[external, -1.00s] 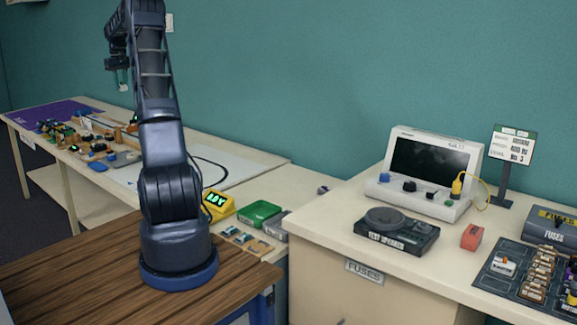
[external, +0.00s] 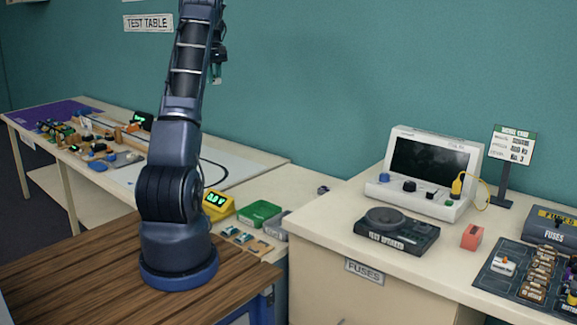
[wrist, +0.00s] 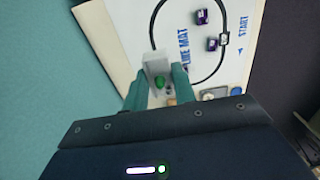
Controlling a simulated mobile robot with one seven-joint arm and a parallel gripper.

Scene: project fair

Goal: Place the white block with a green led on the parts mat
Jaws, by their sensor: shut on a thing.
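My gripper (wrist: 159,82) has its two teal fingers closed on a white block (wrist: 155,62) with a green led on its face. In the external view my gripper (external: 218,62) is raised high, with the wall behind it; the block is too small to make out surely there. No mat carries a readable "parts mat" label. A dark mat (external: 490,283) with several parts lies on the right counter. A purple mat (external: 40,117) lies at the far left end of the long table.
A white line mat (wrist: 200,20) with a black loop and two dark purple items shows below in the wrist view.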

